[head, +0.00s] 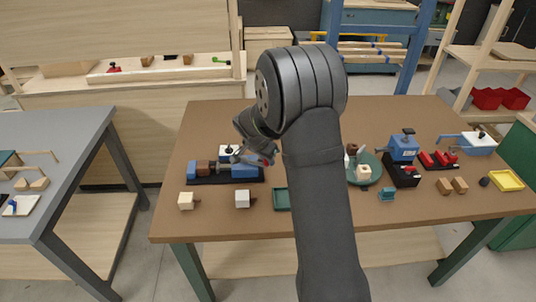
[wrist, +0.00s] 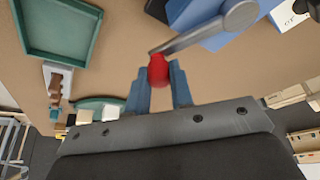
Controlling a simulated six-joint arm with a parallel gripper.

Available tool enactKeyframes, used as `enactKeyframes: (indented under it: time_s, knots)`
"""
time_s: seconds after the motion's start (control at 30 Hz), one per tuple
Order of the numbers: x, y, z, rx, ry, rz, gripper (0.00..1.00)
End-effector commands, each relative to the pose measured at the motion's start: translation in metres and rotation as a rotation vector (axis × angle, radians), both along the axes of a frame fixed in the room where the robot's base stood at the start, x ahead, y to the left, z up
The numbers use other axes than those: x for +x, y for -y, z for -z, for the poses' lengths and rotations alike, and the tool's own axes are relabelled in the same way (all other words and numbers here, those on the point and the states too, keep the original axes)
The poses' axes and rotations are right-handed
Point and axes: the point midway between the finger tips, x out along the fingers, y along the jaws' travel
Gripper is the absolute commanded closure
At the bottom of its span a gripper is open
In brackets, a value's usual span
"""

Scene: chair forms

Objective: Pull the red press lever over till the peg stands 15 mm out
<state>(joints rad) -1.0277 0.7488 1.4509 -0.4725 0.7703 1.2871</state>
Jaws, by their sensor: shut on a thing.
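The red knob (wrist: 158,68) of the press lever is between the two blue fingers of my gripper (wrist: 159,80) in the wrist view, and the fingers are shut on it. The grey lever arm (wrist: 205,33) runs from the knob up and right to a round pivot over the blue press body (wrist: 212,38). In the head view my gripper (head: 262,158) is at the right end of the press (head: 245,173), which has blue and brown blocks on a dark base. I cannot make out the peg or how far it stands out.
Pale blocks (head: 186,200) and (head: 242,199) stand in front of the press. A green tray (head: 281,200) lies to the right, partly behind my arm. A green round plate (head: 372,172), a blue machine (head: 403,148) and a yellow tray (head: 507,180) are further right.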

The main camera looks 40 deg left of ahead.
Motion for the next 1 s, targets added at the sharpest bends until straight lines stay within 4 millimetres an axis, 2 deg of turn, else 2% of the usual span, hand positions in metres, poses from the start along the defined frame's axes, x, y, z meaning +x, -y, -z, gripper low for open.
enactKeyframes:
  time_s: [0.5, 1.0]
  knots:
    - [-0.038, 0.005, 0.0, 0.0, -0.001, 0.431, 1.0]
    - [-0.053, 0.003, 0.0, -0.001, -0.003, 0.593, 1.0]
